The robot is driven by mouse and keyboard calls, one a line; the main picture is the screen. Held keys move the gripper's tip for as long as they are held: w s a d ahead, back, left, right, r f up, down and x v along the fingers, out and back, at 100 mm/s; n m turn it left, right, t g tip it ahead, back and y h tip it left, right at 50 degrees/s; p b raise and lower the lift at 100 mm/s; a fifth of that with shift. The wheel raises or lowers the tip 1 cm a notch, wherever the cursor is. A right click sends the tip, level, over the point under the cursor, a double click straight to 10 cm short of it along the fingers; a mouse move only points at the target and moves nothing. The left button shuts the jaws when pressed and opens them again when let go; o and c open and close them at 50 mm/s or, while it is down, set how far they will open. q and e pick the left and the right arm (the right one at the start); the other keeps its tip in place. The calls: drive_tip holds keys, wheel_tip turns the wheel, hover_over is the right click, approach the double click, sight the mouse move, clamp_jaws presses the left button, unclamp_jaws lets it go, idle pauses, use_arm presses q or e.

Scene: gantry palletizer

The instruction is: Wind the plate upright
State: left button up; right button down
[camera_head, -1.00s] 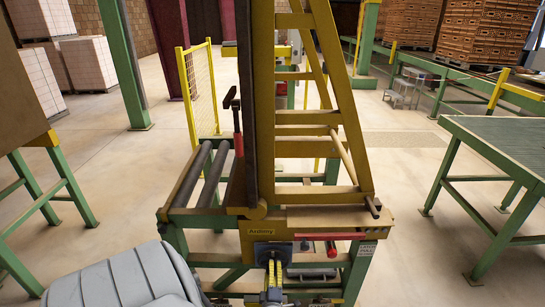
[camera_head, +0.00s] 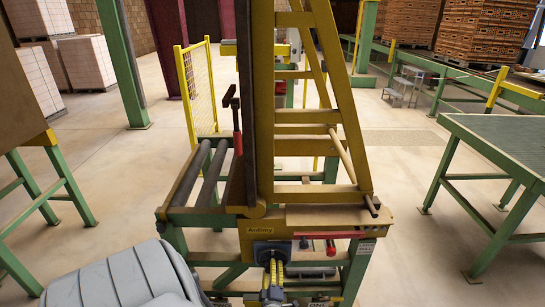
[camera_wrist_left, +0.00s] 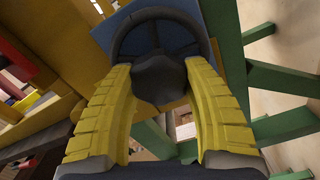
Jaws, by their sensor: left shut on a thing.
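The plate (camera_head: 249,100) is a tall dark slab seen nearly edge-on in the head view, standing close to upright against a yellow frame (camera_head: 320,90) above the bench. In the left wrist view a dark handwheel (camera_wrist_left: 159,22) sits before a blue plate on the machine. My left gripper (camera_head: 272,285) is low at the bench front in the head view. Its yellow ribbed fingers also show in the wrist view (camera_wrist_left: 162,100), on either side of the wheel's dark hub, and are shut on the handwheel. The exact finger contacts are partly hidden. My right gripper is not in view.
A red-ended lever (camera_head: 330,246) projects at the bench front. A green table (camera_head: 500,145) stands right, with open floor between.

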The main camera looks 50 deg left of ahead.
use_arm(q)
drive_tip(key=shift+s+a+r, duration=0.1)
drive_tip(key=shift+a+r, duration=0.15)
drive_tip(key=shift+a, duration=0.1)
idle(0.6)
drive_tip(key=o, duration=0.9)
drive_tip(key=shift+s, duration=0.1)
drive_tip(key=o, duration=0.4)
drive_tip(key=shift+d+f, duration=0.1)
drive_tip(key=shift+d, duration=0.1)
drive_tip(key=shift+s+d+f, duration=0.1)
drive_tip(key=shift+d, duration=0.2)
drive_tip(key=v, duration=1.1)
drive_tip(key=shift+s+d, duration=0.1)
